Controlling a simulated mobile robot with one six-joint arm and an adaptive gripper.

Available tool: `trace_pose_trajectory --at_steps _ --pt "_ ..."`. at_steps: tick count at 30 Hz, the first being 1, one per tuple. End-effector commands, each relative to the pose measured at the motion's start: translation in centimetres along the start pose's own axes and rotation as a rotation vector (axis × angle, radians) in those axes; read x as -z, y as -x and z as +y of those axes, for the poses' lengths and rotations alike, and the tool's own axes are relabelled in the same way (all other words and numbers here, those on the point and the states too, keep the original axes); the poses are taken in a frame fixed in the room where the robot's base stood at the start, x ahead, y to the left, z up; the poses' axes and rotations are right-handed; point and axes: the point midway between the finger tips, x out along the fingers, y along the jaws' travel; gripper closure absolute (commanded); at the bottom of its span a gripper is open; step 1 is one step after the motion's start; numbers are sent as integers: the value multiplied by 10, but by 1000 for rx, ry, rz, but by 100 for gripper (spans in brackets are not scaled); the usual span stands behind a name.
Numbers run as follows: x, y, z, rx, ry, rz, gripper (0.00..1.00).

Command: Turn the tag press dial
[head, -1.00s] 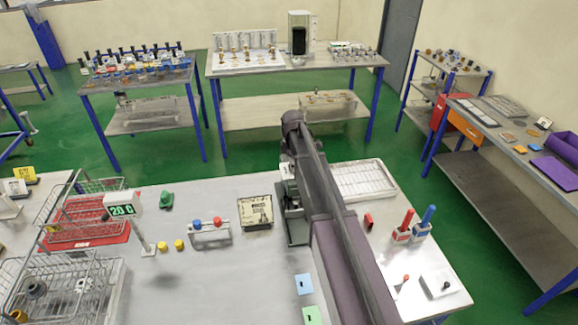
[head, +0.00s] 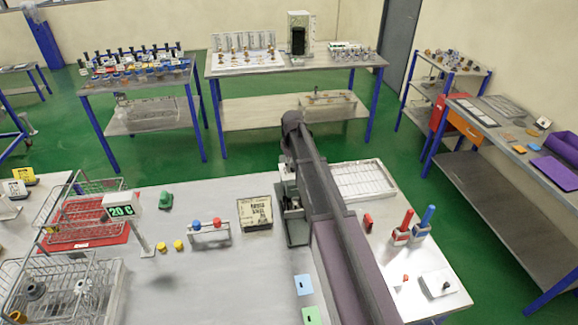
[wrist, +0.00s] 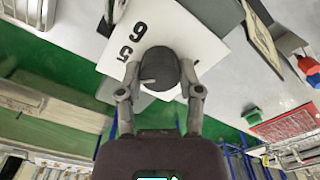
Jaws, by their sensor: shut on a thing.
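The tag press (head: 297,230) stands on the near workbench, mostly hidden behind my arm in the head view. In the wrist view its dial (wrist: 160,67) is a dark round knob with a light mark on its side. It sits in front of a white plate (wrist: 185,28) with black numerals, some of them covered. My gripper (wrist: 160,82) is shut on the dial, with one finger on each side of it. In the head view my arm hides the gripper and the dial.
A dark-framed label box (head: 256,214) stands just left of the press. A white tray (head: 364,181) lies to its right, with red and blue handled stamps (head: 422,222) nearer. A stand with red and blue knobs (head: 209,232) is further left.

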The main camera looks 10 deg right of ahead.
Motion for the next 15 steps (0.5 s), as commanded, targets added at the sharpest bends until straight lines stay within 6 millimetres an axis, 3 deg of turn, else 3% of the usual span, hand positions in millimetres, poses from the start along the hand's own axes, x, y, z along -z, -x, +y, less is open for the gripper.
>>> trace_pose_trajectory --at_steps 14,15 --pt "-4 0 0 1 -20 -9 100" --pt "-4 0 -1 1 -20 -9 44"
